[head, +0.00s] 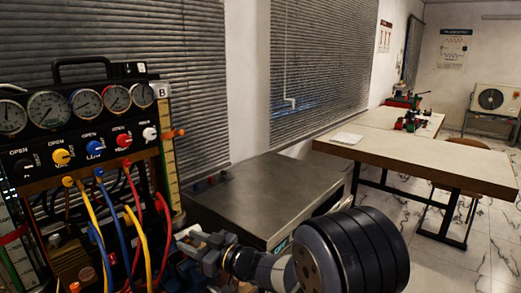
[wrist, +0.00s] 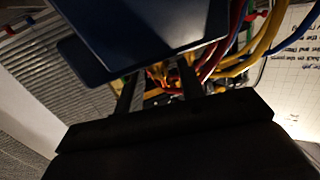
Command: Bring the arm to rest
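My arm reaches in from the bottom of the head view, and my gripper (head: 188,240) is low in front of the right side of the gauge rig (head: 85,118). In the wrist view, the two dark fingers of my gripper (wrist: 158,82) stand apart, with coloured hoses showing in the gap and nothing visibly held between them.
Yellow, blue and red hoses (head: 128,225) hang from the rig close to my gripper. A grey-topped cabinet (head: 265,190) stands just behind the arm. A long wooden table (head: 420,160) is at right; the tiled floor (head: 450,262) before it is clear.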

